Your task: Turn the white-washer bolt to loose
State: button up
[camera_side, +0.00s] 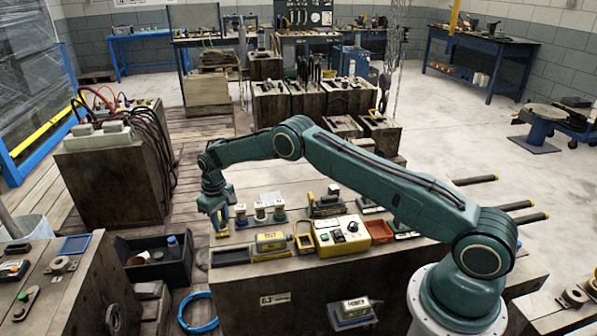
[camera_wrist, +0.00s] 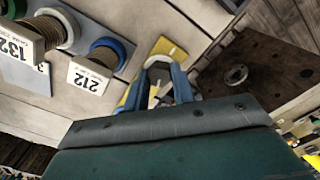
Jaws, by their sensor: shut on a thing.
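My gripper (camera_side: 216,216) points down at the left end of a row of bolts on the bench. In the wrist view its blue fingers (camera_wrist: 160,88) are closed around a pale piece standing at a yellow base (camera_wrist: 134,92); the fingers hide most of it. Beside it stands a bolt with a blue washer (camera_wrist: 105,48) and a tag reading 212. Further left is a bolt with a pale, whitish washer (camera_wrist: 60,17) and a tag reading 132; my gripper is apart from it. It seems to be the middle bolt (camera_side: 260,211) in the side view. A green-washer bolt (camera_side: 279,211) stands beyond.
A yellow box with controls (camera_side: 340,240) and a yellow-and-grey block (camera_side: 271,244) stand on the bench to the right. A dark bin (camera_side: 155,262) is left of the bench.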

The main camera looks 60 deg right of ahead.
jog(key=n, duration=0.6)
jog(key=shift+s+f, duration=0.1)
jog(key=shift+f, duration=0.2)
jog(key=n, duration=0.7)
jog(key=o, duration=1)
jog(key=shift+r, duration=0.1)
jog(key=shift+r, duration=0.2)
